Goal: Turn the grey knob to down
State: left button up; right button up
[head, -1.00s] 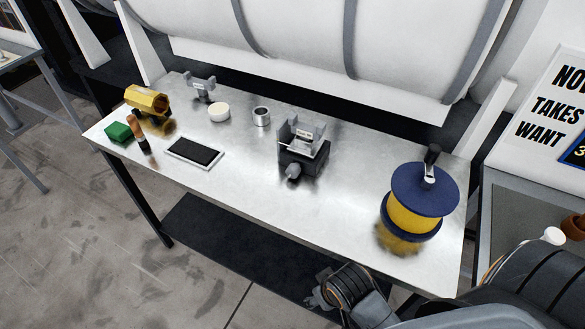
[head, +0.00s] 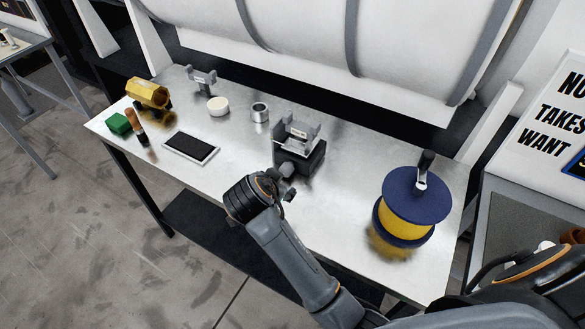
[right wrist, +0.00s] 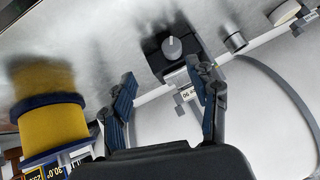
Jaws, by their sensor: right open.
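The grey knob (right wrist: 172,47) is on the front of a black-based holder (right wrist: 155,62) in the right wrist view. It is round with a pale mark, and the mark's direction is hard to read. In the head view the holder (head: 314,160) stands mid-bench, with its knob largely hidden by or merged with my right gripper (head: 287,184). That gripper is close in front of the knob. In the right wrist view my right gripper (right wrist: 167,94) is open, with nothing between its fingers and the knob beyond the fingertips. My left gripper is not in view.
A blue-and-yellow spool (head: 405,215) stands at the bench's right end. A tablet (head: 191,147), a white disc (head: 218,106), a metal ring (head: 260,111), a yellow part (head: 148,93) and a green block (head: 119,123) are on the left. The bench (head: 335,217) is bare between holder and spool.

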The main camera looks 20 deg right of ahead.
aim_at(285, 170)
jog(key=shift+m+h, duration=0.3)
jog(key=shift+m, duration=0.2)
jog(key=w+d+f+p, duration=0.1)
jog(key=w+f, duration=0.1)
jog(key=w+d+f+p, duration=0.1)
jog(key=w+d+f, duration=0.1)
jog(key=w, duration=0.1)
jog(key=w+d+f, duration=0.2)
jog(key=w, duration=0.1)
jog(key=shift+w+p, duration=0.2)
jog(key=shift+p, duration=0.2)
jog(key=shift+w+d+f, duration=0.25)
jog(key=shift+w+f, duration=0.15)
jog(key=shift+f, duration=0.15)
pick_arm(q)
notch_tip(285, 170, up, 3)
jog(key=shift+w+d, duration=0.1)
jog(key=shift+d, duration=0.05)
pick_arm(e)
jog(key=shift+w+d+f, duration=0.15)
jog(key=shift+w+f, duration=0.05)
jog(key=shift+f, duration=0.1)
jog(key=c, duration=1.2)
jog(key=shift+o, duration=0.2)
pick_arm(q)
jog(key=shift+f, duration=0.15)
